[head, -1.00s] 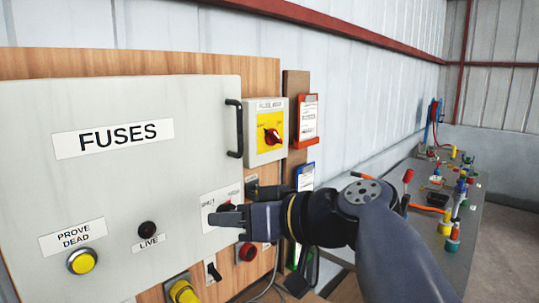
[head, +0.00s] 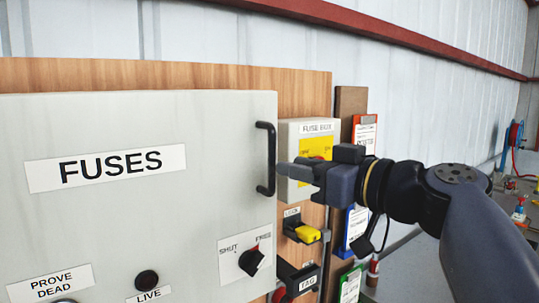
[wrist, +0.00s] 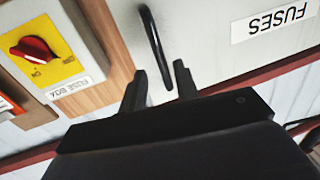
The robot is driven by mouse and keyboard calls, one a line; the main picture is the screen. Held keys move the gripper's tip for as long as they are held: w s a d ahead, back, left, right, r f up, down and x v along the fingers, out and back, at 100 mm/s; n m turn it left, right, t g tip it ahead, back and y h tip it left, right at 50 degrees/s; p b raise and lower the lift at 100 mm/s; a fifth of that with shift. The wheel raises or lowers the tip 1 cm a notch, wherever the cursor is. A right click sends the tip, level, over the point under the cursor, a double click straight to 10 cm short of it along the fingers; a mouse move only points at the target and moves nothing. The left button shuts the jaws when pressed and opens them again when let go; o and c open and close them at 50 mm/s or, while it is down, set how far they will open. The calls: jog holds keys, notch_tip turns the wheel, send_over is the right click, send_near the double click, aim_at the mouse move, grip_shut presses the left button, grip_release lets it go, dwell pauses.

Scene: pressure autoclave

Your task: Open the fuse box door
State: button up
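The fuse box door is a pale grey panel (head: 130,230) labelled FUSES (head: 106,167) in the head view, and it looks shut. Its black bar handle (head: 271,160) stands upright near the door's right edge. My gripper (head: 284,168) is just right of the handle, level with its lower half, fingers pointing left. In the wrist view the handle (wrist: 152,40) runs down toward the gap between the two spread fingers of my gripper (wrist: 160,68). The gripper is open and holds nothing. I cannot tell how deep the handle sits between the fingers.
A fuse box isolator (head: 300,135) with a red knob (wrist: 33,48) on yellow sits right of the door, partly behind my gripper. Document holders (head: 357,228) hang at the right.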

aim_at(272, 186)
jog(key=shift+p+x, duration=1.1)
jog(key=shift+x, duration=2)
jog(key=shift+c, duration=0.4)
grip_shut()
